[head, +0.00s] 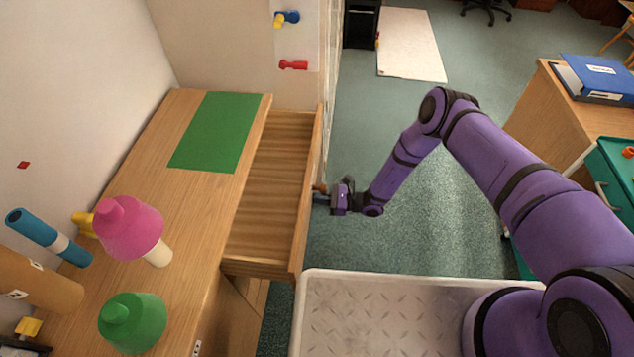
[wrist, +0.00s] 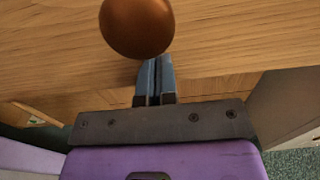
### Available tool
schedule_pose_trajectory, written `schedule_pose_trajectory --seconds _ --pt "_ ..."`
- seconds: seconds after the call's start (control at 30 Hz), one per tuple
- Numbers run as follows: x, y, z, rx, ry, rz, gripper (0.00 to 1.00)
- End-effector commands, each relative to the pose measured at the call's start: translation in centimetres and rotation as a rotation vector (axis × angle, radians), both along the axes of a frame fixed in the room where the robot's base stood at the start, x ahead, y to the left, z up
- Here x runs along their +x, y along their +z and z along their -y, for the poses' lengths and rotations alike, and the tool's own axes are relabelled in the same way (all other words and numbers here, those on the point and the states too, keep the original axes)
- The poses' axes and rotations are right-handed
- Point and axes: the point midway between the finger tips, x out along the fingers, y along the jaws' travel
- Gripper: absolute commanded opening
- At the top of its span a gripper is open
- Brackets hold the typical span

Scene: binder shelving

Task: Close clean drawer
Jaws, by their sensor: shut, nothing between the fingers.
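The wooden drawer (head: 270,195) is pulled out from the wooden cabinet in the head view, and its inside looks empty. Its front panel (head: 306,205) faces right, toward my arm. My gripper (head: 322,196) is at the outer side of that panel, near its middle. In the wrist view my gripper (wrist: 155,75) is shut with nothing between the fingers. A round brown knob (wrist: 137,27) is just beyond and left of the fingertips, against the wooden front (wrist: 235,35). I cannot tell whether the fingers touch the front or the knob.
On the cabinet top (head: 190,215) are a green mat (head: 216,132), a pink object (head: 128,228), a green object (head: 132,322) and a blue tube (head: 48,237). A desk (head: 555,115) with a blue binder (head: 598,78) stands right. Open floor (head: 400,250) lies between.

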Motion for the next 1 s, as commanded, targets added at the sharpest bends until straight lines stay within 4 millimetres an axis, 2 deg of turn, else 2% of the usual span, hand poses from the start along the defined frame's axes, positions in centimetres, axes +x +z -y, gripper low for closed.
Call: schedule_pose_trajectory --seconds 0.17,1.0 --pt "0.0 0.0 -0.3 0.001 0.0 0.0 0.0" --pt "0.2 0.0 -6.7 0.001 0.001 0.0 0.0"
